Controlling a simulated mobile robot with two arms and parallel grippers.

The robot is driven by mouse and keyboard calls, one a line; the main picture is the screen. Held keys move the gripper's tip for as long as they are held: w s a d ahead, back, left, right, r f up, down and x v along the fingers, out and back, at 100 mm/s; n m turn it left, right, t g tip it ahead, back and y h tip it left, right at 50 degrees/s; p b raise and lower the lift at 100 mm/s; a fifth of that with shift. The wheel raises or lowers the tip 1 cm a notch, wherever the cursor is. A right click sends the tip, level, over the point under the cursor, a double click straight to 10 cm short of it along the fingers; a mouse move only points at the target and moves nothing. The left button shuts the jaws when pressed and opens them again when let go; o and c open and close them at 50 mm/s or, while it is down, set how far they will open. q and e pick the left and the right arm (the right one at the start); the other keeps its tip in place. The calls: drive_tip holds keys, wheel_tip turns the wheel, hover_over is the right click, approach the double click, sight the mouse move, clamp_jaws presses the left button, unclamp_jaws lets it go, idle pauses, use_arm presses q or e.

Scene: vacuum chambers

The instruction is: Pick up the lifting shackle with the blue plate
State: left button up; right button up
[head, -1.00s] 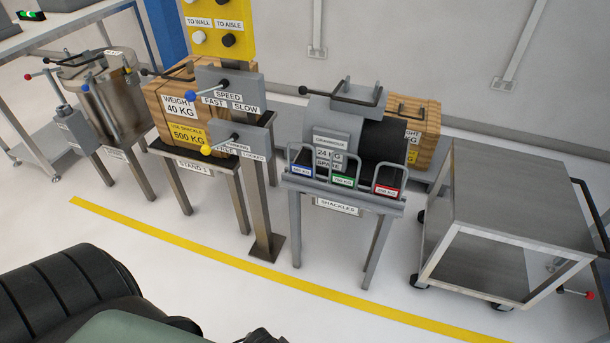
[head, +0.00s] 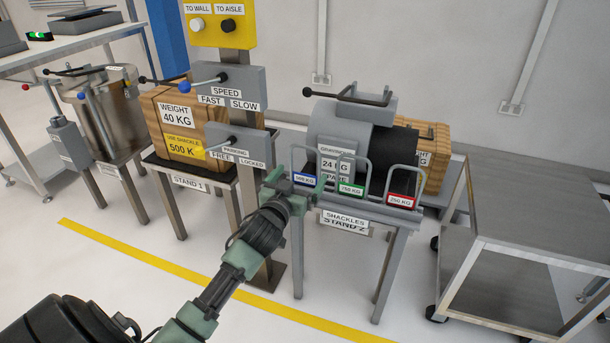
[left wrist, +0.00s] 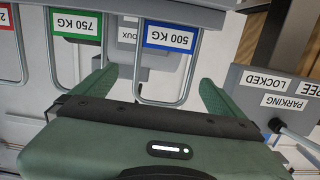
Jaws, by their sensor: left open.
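The blue-plated shackle (head: 307,179), a grey wire loop marked 500 KG, stands upright at the left end of the shackle rack (head: 345,215). In the left wrist view its blue plate (left wrist: 171,36) appears upside down, with the loop pointing toward my gripper. My left gripper (head: 296,186) is right at this shackle, open. In the left wrist view the loop lies between the two spread green fingers of my left gripper (left wrist: 155,88), with a visible gap on each side. My right gripper is not in view.
The green 750 KG shackle (head: 350,190) and red 250 KG shackle (head: 401,200) stand close beside it. Behind is a grey drum-shaped chamber (head: 337,128). The parking lever box (head: 236,145) is close on the left. A metal cart (head: 545,200) stands right; floor in front is clear.

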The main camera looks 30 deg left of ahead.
use_arm(q)
drive_tip(key=shift+t, duration=0.4)
drive_tip(key=w, duration=0.2)
drive_tip(key=w+a+r+b, duration=0.1)
drive_tip(key=w, duration=0.1)
drive_tip(key=w+a+r, duration=0.1)
drive_tip(key=shift+w+a, duration=0.1)
drive_tip(key=shift+w, duration=0.3)
drive_tip(key=b+x, duration=0.1)
drive_tip(key=x, duration=0.2)
drive_tip(key=c, duration=1.6)
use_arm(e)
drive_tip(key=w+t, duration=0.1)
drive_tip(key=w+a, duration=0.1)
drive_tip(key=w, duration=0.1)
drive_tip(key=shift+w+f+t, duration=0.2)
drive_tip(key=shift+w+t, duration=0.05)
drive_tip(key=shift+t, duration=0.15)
use_arm(q)
drive_tip(key=shift+r, duration=0.1)
drive_tip(key=shift+c, duration=0.2)
